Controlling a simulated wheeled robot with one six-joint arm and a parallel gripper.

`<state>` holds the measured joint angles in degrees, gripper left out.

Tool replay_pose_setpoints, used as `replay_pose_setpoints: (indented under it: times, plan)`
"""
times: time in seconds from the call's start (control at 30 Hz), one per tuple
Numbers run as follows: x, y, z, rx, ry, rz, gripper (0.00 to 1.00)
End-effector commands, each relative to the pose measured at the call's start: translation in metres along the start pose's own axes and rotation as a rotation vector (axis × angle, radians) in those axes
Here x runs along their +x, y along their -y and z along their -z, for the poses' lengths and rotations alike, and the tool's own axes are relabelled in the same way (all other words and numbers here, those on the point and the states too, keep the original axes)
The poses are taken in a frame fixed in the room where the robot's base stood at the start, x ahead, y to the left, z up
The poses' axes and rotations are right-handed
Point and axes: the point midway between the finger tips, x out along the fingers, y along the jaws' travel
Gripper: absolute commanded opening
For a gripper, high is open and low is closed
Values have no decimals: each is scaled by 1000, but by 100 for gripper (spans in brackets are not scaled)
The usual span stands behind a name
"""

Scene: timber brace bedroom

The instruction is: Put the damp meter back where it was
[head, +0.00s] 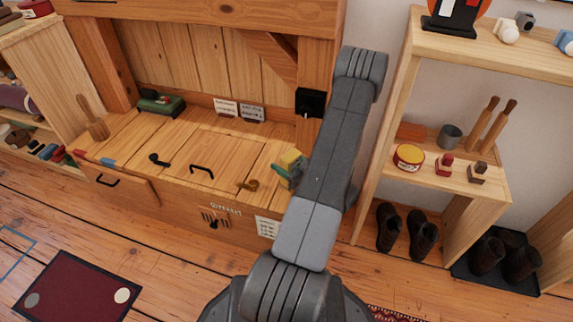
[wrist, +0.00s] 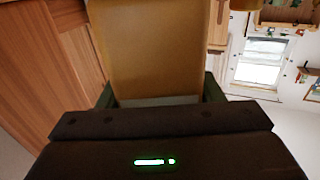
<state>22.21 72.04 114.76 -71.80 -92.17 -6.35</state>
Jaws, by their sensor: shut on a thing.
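A yellow block-shaped thing, which I take to be the damp meter (head: 293,158), shows at the right end of the wooden bench, partly behind my arm. My gripper (head: 287,172) is shut on it, with a teal finger showing beside it. In the wrist view the tan-yellow body (wrist: 145,45) fills the space between the two dark green fingers of my gripper (wrist: 158,92). I cannot tell whether it touches the bench top or hangs above it. Its face and any markings are hidden.
A black box (head: 311,102) is on the right post. An open shelf (head: 430,178) with tins and tools stands to the right, with boots (head: 421,236) below.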

Motion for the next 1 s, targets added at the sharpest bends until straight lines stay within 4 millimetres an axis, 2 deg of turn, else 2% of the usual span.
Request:
replay_pose_setpoints:
  times: [0.3, 0.33, 0.43, 0.83, 1.0]
  plan:
    - [0, 0, -3, -1, -1, 0, 33]
    - [0, 0, -2, -1, 0, 0, 64]
    - [0, 0, -1, -1, 0, 0, 82]
    - [0, 0, 5, -1, 0, 0, 82]
    - [-20, -2, 3, 0, 1, -6, 82]
